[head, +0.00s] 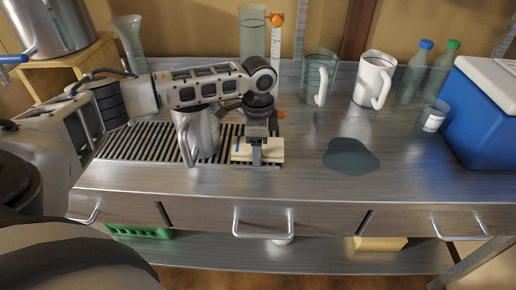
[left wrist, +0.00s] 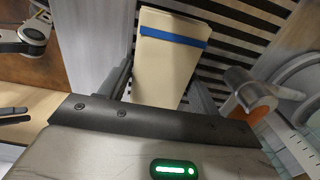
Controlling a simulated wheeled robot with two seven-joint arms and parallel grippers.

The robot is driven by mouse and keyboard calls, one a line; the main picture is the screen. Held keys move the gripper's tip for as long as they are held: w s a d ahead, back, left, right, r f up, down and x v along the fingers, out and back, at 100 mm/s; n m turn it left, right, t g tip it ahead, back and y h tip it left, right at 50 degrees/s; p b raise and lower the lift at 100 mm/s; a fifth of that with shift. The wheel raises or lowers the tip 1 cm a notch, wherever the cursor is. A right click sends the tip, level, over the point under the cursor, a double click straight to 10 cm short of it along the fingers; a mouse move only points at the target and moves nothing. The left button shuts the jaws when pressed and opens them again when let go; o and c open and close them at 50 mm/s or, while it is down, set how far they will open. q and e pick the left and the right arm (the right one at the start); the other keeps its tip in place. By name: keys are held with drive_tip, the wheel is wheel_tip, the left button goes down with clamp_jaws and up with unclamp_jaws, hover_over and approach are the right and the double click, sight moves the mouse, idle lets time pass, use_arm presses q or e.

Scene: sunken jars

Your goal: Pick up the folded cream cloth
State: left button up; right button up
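The folded cream cloth (head: 272,155) lies flat on the slatted drain grille at the front middle of the counter, partly covered by my gripper in the head view. In the left wrist view the cloth (left wrist: 160,70) shows as a pale rectangle with a blue band across it. My left gripper (head: 257,158) points down over the cloth. Its two fingers (left wrist: 162,92) stand apart in the left wrist view, with the cloth showing between them. Whether the fingers touch the cloth is hard to tell. My right gripper is not in view.
A metal pitcher (head: 206,135) stands on the grille (head: 120,145) just left of the cloth. Behind are a glass cylinder (head: 252,35), a clear jug (head: 317,75) and a white jug (head: 370,80). A dark flat patch (head: 351,156) lies right; a blue cooler (head: 475,130) stands at far right.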

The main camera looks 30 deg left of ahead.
use_arm(q)
drive_tip(key=c, duration=0.5)
drive_tip(key=shift+o, duration=0.2)
drive_tip(key=shift+r, duration=0.1)
drive_tip(key=shift+r, duration=0.55)
drive_tip(key=r, duration=0.2)
drive_tip(key=shift+s+d+r, duration=0.1)
drive_tip(key=shift+s+r, duration=0.15)
drive_tip(key=shift+r, duration=0.1)
drive_tip(key=s+d+r, duration=0.4)
drive_tip(key=s+r, duration=0.5)
drive_tip(key=s, duration=0.4)
drive_tip(key=shift+p, duration=0.45)
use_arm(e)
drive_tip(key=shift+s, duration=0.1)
